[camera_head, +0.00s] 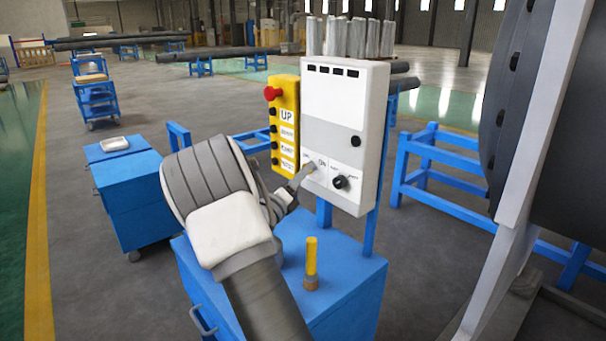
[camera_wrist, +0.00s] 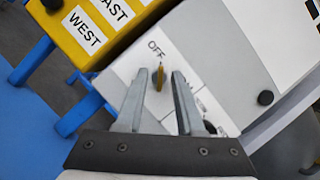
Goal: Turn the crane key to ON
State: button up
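The crane key (camera_wrist: 160,77) is a small brass-coloured key on the white control box (camera_head: 345,110). In the wrist view it stands nearly upright in the picture, just below the OFF label (camera_wrist: 156,47). My gripper (camera_wrist: 159,82) has its two grey fingers on either side of the key, with a gap on both sides. In the head view my gripper (camera_head: 305,172) reaches the lower left of the box's face, near the ON label (camera_head: 322,162). The key is hidden behind the fingers there. I cannot tell how deep the fingertips reach along the key.
A yellow pendant (camera_head: 285,125) with a red button (camera_head: 271,93) hangs left of the box. A black knob (camera_head: 340,182) sits right of the key. A yellow-topped cylinder (camera_head: 311,258) stands on the blue cabinet (camera_head: 350,275) below. A large dark flanged shell (camera_head: 555,110) is at right.

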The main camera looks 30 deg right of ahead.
grip_shut()
jog(key=shift+f+m, duration=0.1)
jog(key=shift+m, duration=0.2)
jog(key=m+g+b, duration=0.2)
jog(key=m+g, duration=0.2)
jog(key=m, duration=0.4)
jog(key=m+g+h+b, duration=0.1)
jog(key=m+g+b, duration=0.1)
jog(key=m, duration=0.6)
jog(key=m+g+b, duration=0.2)
jog(key=m+g, duration=0.3)
jog(key=m, duration=0.3)
jog(key=shift+w+g+h, duration=0.3)
jog(key=shift+w, duration=0.1)
jog(key=shift+m, duration=0.5)
jog(key=shift+o, duration=0.4)
grip_release()
